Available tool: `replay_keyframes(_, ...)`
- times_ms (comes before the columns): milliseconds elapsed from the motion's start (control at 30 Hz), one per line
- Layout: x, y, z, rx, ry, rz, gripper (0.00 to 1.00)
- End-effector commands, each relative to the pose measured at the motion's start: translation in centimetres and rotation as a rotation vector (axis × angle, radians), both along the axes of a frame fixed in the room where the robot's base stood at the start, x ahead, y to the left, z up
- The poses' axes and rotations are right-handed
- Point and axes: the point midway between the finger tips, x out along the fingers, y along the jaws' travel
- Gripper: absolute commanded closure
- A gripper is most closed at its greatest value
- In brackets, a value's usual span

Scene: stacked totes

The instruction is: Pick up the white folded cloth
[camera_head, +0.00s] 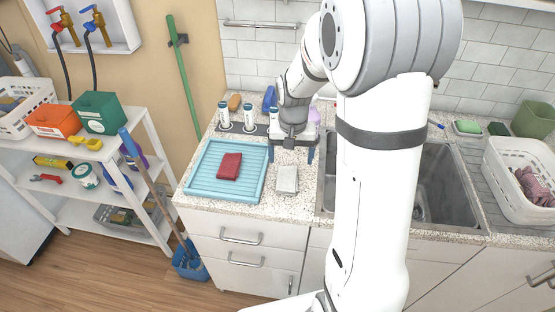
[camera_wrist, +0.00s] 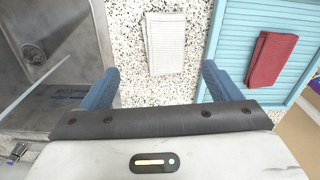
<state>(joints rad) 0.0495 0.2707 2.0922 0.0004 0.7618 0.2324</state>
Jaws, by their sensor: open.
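The white folded cloth (camera_head: 287,179) lies flat on the speckled counter, between the blue tray and the sink. In the wrist view the white cloth (camera_wrist: 166,43) is ahead of my gripper, roughly centred between the fingers and apart from them. My gripper (camera_head: 291,155) is above the counter behind the cloth, pointing down. Its two blue fingers (camera_wrist: 160,85) are spread wide with nothing between them.
A light-blue ribbed tray (camera_head: 203,188) holds a dark red folded cloth (camera_head: 230,166) left of the white cloth. The sink (camera_head: 434,190) is on the right. White bottles (camera_head: 236,118) stand behind the tray. Bare counter surrounds the white cloth.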

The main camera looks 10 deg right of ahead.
Motion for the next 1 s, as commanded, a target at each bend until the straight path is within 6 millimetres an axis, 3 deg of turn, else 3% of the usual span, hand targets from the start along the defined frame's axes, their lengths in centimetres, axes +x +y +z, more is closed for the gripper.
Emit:
replay_keyframes(200,1.2,-0.1,-1.5,0.001,0.020,-0.025,0.16)
replay_keyframes(800,1.0,0.5,-8.5,0.001,0.020,-0.026,0.16)
replay_keyframes(1000,1.0,0.5,-9.0,0.001,0.016,-0.027,0.16)
